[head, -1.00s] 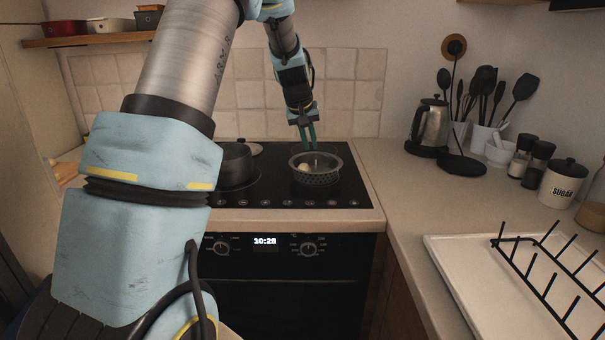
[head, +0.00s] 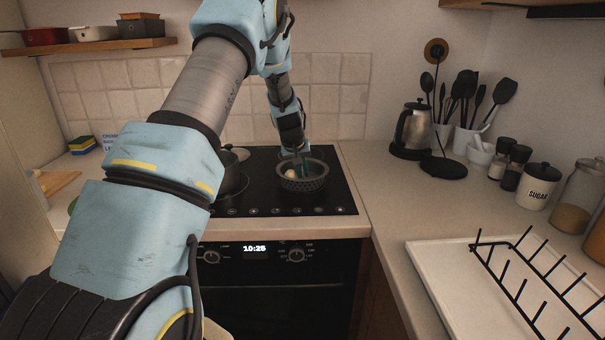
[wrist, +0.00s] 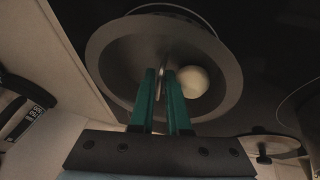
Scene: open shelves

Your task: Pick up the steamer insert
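The steamer insert (head: 302,182) is a dark grey perforated bowl with a wide rim and a thin upright metal post in its middle. It sits upright on the right part of the black cooktop. A pale, egg-like round object (wrist: 193,82) lies inside it, beside the post. My gripper (head: 301,166) points down into the bowl. In the wrist view its two teal fingers (wrist: 161,84) stand on either side of the post, with a narrow gap between them. Whether they press on the post cannot be told. The bowl's underside is hidden.
A dark pot (head: 231,174) stands to the left on the cooktop (head: 265,196). A kettle (head: 413,131), utensils and jars stand on the counter at the right. A white tray with a black rack (head: 436,283) lies at the front right.

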